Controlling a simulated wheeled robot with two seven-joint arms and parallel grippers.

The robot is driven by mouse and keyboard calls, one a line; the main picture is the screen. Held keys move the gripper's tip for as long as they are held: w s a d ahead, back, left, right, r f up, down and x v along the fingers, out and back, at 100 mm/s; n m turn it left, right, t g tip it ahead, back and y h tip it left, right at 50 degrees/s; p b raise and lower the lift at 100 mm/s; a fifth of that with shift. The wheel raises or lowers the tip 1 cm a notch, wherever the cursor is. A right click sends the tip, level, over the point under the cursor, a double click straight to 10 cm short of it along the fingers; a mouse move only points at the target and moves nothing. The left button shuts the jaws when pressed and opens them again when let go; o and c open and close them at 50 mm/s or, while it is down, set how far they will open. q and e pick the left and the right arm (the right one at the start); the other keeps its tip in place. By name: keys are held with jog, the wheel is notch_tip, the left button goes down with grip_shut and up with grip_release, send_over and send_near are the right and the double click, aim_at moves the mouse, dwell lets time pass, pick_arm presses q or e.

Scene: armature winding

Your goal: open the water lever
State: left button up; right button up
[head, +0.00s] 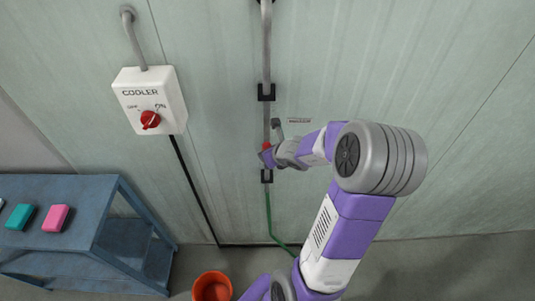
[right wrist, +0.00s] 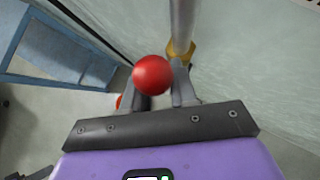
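A grey water pipe (head: 267,70) runs down the wall, with a red knob (head: 267,146) at the lever, mostly hidden by my right gripper (head: 267,156). In the right wrist view the lever's red ball (right wrist: 153,75) sits in front of the left finger and the gap between the fingers. The right gripper (right wrist: 166,76) has its fingers apart, close around or beside the lever; whether they touch it is hidden. A brass fitting (right wrist: 181,51) on the pipe is just beyond the fingertips. My left gripper is not in view.
A white cooler box (head: 172,96) with a red dial hangs left of the pipe. A green hose (head: 268,212) runs down from the pipe. An orange bucket (head: 201,285) stands on the floor. A blue table (head: 85,188) at left holds teal and pink blocks.

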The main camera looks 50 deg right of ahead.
jog(key=shift+o, duration=0.5)
jog(key=shift+w+r, duration=0.15)
jog(key=shift+w, duration=0.1)
jog(key=shift+s, duration=0.1)
jog(key=p+v, duration=0.4)
jog(key=v, duration=0.3)
jog(key=shift+r, duration=0.25)
jog(key=shift+s+a+f, duration=0.1)
jog(key=shift+s, duration=0.05)
